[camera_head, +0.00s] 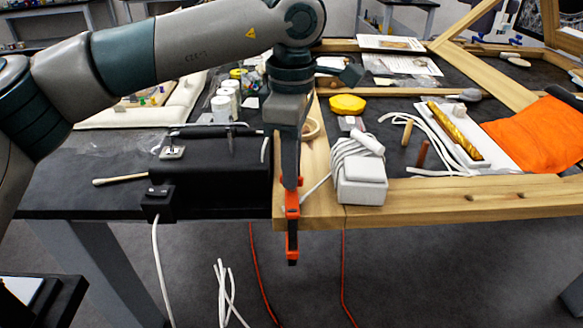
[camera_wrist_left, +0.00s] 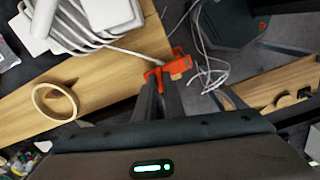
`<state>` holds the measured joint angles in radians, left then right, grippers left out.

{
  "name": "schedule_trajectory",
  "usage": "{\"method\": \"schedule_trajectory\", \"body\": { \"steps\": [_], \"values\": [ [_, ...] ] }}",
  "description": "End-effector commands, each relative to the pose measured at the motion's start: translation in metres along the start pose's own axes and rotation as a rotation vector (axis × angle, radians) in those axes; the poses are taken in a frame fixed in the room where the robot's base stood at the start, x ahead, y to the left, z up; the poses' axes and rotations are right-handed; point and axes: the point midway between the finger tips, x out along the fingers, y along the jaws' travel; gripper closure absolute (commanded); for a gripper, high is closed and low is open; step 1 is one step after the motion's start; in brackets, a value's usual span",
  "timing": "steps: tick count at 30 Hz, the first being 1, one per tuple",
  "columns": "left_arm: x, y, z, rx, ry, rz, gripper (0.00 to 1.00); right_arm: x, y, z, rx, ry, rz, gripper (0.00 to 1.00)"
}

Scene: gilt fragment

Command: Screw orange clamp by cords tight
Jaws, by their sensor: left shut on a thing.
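The orange clamp (camera_head: 291,225) sits at the front edge of the wooden frame, close to the corner, with its lower end hanging below the edge. In the left wrist view the orange clamp (camera_wrist_left: 178,66) shows just past my fingertips. My left gripper (camera_head: 290,186) reaches straight down and is shut on the upper part of the clamp; it also shows in the left wrist view (camera_wrist_left: 168,84). White cords (camera_head: 352,155) are wrapped around a white box (camera_head: 361,184) just right of the clamp. The cords also show in the left wrist view (camera_wrist_left: 75,35). My right gripper is not in view.
A black case (camera_head: 222,186) lies left of the clamp. A tape ring (camera_wrist_left: 55,103) lies on the wood. A yellow object (camera_head: 347,104), a gilt piece (camera_head: 455,131) and orange cloth (camera_head: 540,135) lie farther right. Red cords (camera_head: 258,275) hang below the table.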

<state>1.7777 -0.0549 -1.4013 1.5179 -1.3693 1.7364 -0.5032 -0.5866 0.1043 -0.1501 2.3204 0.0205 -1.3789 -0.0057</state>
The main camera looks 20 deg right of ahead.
Motion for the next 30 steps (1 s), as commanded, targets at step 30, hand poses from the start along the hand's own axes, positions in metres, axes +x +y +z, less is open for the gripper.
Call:
{"method": "schedule_trajectory", "body": {
  "steps": [30],
  "values": [
    [-0.0029, 0.0012, -0.0001, 0.962, 0.001, 0.006, 1.0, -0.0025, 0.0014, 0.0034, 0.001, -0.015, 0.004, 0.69]
  ]
}}
